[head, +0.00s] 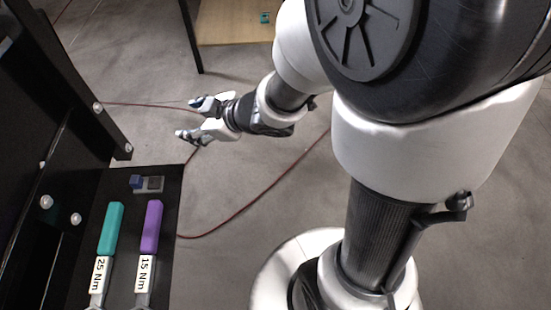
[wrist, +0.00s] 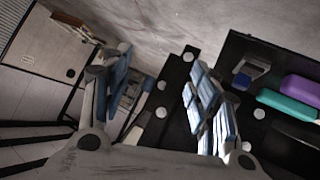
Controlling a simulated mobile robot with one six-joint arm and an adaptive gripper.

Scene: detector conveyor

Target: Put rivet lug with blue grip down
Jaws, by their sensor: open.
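The rivet lug with the blue grip (head: 137,182) appears to be the small blue and grey piece at the far end of the black shelf (head: 171,215). It also shows in the wrist view (wrist: 252,70), on the dark shelf at the right. My gripper (head: 194,118) is open, with nothing seen between its fingers. It is in the air beyond the shelf's far end, apart from the lug. In the wrist view its two blue-padded fingers (wrist: 158,82) stand wide apart, and the lug lies to the right of them.
A teal-handled 25 Nm wrench (head: 110,228) and a purple-handled 15 Nm wrench (head: 151,227) lie on the shelf. A dark frame with round bolts (head: 98,107) stands at the left. A wooden table (head: 232,33) is at the back. A red cable (head: 262,194) crosses the floor.

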